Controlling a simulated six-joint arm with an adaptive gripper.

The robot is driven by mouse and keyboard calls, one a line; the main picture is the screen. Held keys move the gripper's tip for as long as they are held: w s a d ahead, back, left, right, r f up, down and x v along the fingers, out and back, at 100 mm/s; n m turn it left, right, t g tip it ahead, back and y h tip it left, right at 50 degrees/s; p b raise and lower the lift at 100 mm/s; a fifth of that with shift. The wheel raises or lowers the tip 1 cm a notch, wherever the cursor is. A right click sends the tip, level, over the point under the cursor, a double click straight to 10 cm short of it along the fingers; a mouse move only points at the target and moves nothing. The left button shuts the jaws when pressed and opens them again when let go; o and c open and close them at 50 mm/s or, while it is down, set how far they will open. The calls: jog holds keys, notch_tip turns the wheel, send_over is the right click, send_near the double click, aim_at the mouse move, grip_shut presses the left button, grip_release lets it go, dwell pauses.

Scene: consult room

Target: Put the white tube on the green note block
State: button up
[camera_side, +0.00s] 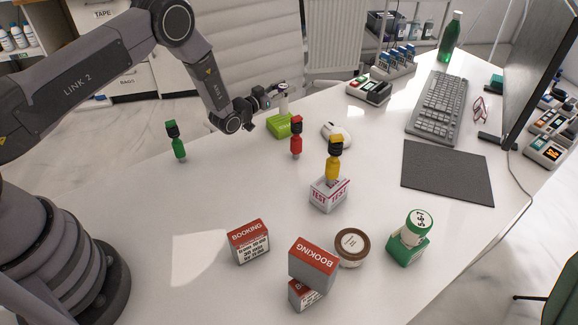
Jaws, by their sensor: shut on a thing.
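The white tube (283,102) with a grey cap is upright at the far side of the desk, just above or on the green note block (279,128). I cannot tell whether its lower end touches the block. My gripper (278,100) reaches in from the left and is shut on the white tube; its fingers are small and partly hidden at this distance. The green note block lies flat on the white desk, below and beside my gripper.
A red tube (296,140) and a white mouse (336,134) stand close right of the block. A green tube (177,145) stands left. A yellow tube (334,160) stands on a TEST box (329,195). Booking boxes (249,243) are at the front.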

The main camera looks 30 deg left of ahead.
jog(key=shift+f, duration=1.05)
jog(key=shift+f, duration=0.15)
jog(key=o, duration=1)
